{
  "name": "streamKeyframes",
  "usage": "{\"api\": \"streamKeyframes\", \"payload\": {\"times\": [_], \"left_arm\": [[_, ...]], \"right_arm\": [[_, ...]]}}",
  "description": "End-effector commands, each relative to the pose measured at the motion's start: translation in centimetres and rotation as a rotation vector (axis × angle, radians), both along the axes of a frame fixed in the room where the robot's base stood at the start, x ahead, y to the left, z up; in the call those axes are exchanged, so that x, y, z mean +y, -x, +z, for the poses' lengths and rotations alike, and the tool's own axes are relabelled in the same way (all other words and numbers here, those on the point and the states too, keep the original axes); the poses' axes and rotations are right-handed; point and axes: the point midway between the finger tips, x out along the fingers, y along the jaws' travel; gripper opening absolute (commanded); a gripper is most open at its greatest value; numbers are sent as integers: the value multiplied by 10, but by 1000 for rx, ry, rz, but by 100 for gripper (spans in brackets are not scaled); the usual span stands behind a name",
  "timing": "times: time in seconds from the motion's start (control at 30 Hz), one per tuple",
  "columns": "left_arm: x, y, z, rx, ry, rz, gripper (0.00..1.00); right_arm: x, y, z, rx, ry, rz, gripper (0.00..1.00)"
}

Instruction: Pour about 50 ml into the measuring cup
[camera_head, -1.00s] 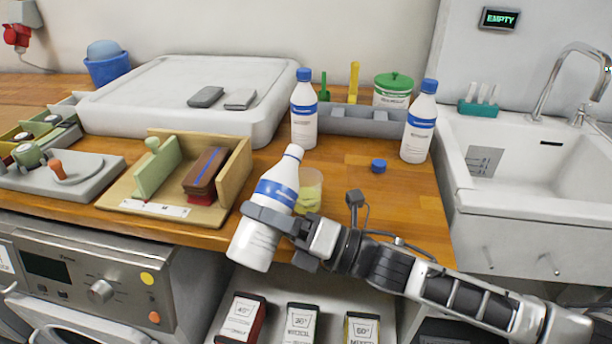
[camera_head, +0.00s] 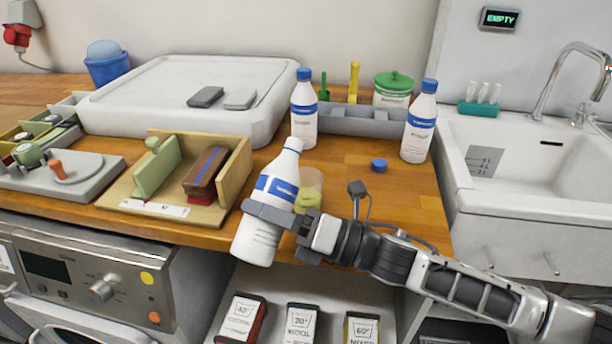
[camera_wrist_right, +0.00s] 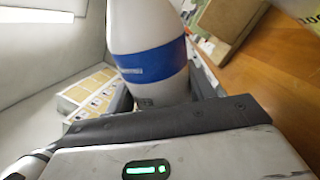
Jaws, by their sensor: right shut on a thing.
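My right gripper (camera_head: 276,218) is shut on a white bottle (camera_head: 258,238) with a blue label band. The bottle is tilted, its open neck up and leaning right, over the counter's front edge. It also fills the middle of the right wrist view (camera_wrist_right: 150,62). The clear measuring cup (camera_head: 313,180) stands on the counter just behind and right of the bottle, partly hidden by it and by the gripper. Yellowish liquid shows low in the cup. No stream from the bottle is visible. A blue cap (camera_head: 378,165) lies on the counter to the right. My left gripper is not in view.
Two capped white bottles stand behind, one left (camera_head: 304,110) and one right (camera_head: 418,125), beside a grey rack (camera_head: 345,122). A sink (camera_head: 520,160) is at right. Bare counter lies around the blue cap.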

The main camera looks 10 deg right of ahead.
Motion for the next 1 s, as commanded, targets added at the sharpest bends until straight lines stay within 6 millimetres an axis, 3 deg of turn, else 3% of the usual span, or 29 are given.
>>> {"api": "streamKeyframes", "payload": {"times": [0.1, 0.2, 0.3, 0.6, 1.0], "left_arm": [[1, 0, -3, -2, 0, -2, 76], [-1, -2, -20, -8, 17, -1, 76], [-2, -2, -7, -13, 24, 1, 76], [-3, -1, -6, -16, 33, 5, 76], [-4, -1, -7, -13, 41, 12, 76]], "right_arm": [[-8, -10, 4, -121, 89, -3, 22], [-12, -16, -17, -231, 177, -4, 22], [-11, -15, -5, -348, 263, -2, 22], [-14, -19, -6, -635, 489, -3, 22], [-16, -22, -8, -732, 566, -4, 22]]}}
